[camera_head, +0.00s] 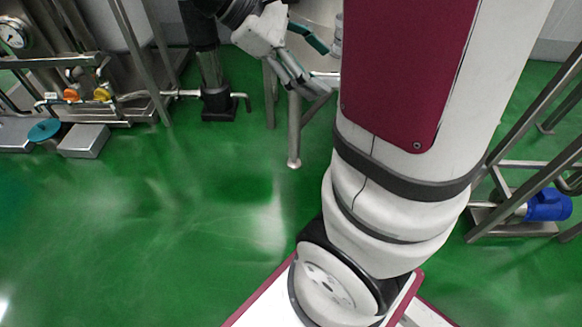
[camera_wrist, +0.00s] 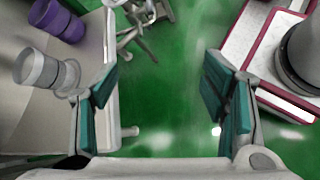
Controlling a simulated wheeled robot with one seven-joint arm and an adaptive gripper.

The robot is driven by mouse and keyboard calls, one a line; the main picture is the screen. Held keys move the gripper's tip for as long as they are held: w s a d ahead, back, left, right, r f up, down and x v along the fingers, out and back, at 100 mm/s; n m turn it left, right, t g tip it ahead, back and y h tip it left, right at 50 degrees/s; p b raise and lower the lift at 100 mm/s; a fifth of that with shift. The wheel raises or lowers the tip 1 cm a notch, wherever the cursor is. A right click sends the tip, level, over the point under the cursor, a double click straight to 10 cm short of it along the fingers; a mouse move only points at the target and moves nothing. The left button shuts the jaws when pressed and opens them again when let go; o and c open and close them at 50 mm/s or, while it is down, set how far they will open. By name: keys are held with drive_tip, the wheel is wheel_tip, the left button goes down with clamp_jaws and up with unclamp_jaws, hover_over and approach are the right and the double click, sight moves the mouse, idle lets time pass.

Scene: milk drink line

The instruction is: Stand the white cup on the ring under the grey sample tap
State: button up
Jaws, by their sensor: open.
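My gripper (camera_head: 314,64) is open and empty, its teal-padded fingers spread wide. In the wrist view my gripper (camera_wrist: 165,90) has only green floor between its fingers. A pale grey-white cup (camera_wrist: 36,68) is at the left of the wrist view, on a steel table and outside the left finger, apart from it. A pale ring-like shape (camera_wrist: 64,92) shows beside it, partly hidden by that finger; I cannot tell whether it is the ring. A small pale cylinder (camera_head: 337,42) shows behind my arm in the head view. I cannot make out the grey sample tap.
The steel table (camera_head: 294,160) has legs below my gripper. Pipes with orange and yellow valve handles (camera_head: 86,94) are at left. A blue motor (camera_head: 548,205) is at right. The green floor (camera_head: 190,220) in front is clear.

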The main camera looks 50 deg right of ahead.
drive_tip(key=s+a+m+t+y, duration=0.2)
drive_tip(key=s+a, duration=0.4)
drive_tip(key=a, duration=0.3)
drive_tip(key=s+a+f+m+t+y, duration=0.1)
drive_tip(key=s+a+m+t+y, duration=0.2)
drive_tip(key=a, duration=0.6)
drive_tip(key=shift+s+a+f+t+y, duration=0.2)
drive_tip(key=shift+s+t+y, duration=0.6)
drive_tip(key=shift+s+y, duration=0.6)
drive_tip(key=shift+s, duration=0.1)
